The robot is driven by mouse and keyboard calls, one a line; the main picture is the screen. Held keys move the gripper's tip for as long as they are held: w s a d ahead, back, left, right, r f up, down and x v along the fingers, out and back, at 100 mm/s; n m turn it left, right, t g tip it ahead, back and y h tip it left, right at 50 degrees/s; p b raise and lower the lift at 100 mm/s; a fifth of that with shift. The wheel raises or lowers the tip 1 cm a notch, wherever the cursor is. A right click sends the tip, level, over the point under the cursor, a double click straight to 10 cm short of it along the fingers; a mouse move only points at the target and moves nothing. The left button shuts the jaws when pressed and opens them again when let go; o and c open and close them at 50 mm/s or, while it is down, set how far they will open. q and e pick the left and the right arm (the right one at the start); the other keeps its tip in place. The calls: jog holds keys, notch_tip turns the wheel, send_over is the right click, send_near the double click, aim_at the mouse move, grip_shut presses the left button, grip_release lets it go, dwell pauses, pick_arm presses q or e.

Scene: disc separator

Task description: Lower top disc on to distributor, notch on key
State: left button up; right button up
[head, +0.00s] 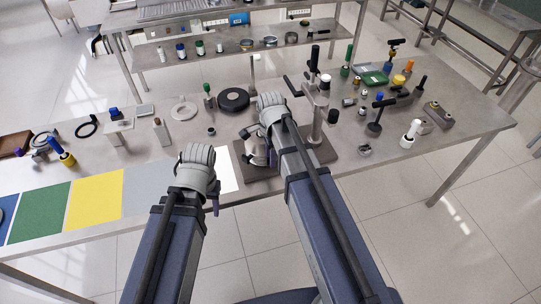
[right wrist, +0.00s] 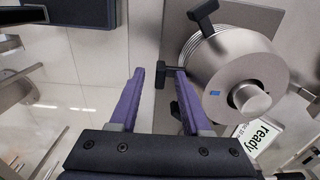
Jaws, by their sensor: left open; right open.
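A silver cone-shaped disc (right wrist: 228,75) with a central neck, a blue mark and black handles fills the right of the right wrist view; it looks like the top disc. Ridged edges like stacked discs show at its upper left. In the head view it is the silver body (head: 256,152) on a brown base, partly hidden by my right arm. My right gripper (right wrist: 160,73) is open, its purple fingers apart, with a black T-shaped handle (right wrist: 165,74) showing between the tips. My left gripper (head: 214,207) is open and empty near the front table edge. Distributor, key and notch cannot be made out.
A grey post (head: 318,115) with black handles stands just right of my right gripper. A black disc (head: 233,99) and a white ring (head: 183,107) lie behind. Several tools and bottles crowd the right. Coloured mats (head: 95,198) lie clear at the front left.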

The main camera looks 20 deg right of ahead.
notch_tip(320, 180, up, 8)
jog(key=p, duration=0.8)
jog(key=shift+f, duration=0.1)
jog(key=shift+s, duration=0.1)
jog(key=s+a+f+n+b, duration=0.3)
jog(key=s+a+n, duration=0.2)
jog(key=n, duration=0.5)
jog(key=s+a+f+n+h+b, duration=0.1)
jog(key=s+a+f+n+b, duration=0.1)
jog(key=s+a+n, duration=0.3)
jog(key=s+n+b, duration=0.1)
jog(key=s+n, duration=0.3)
jog(key=n, duration=0.2)
jog(key=shift+a+f, duration=0.25)
jog(key=shift+f, duration=0.15)
jog(key=shift+d, duration=0.15)
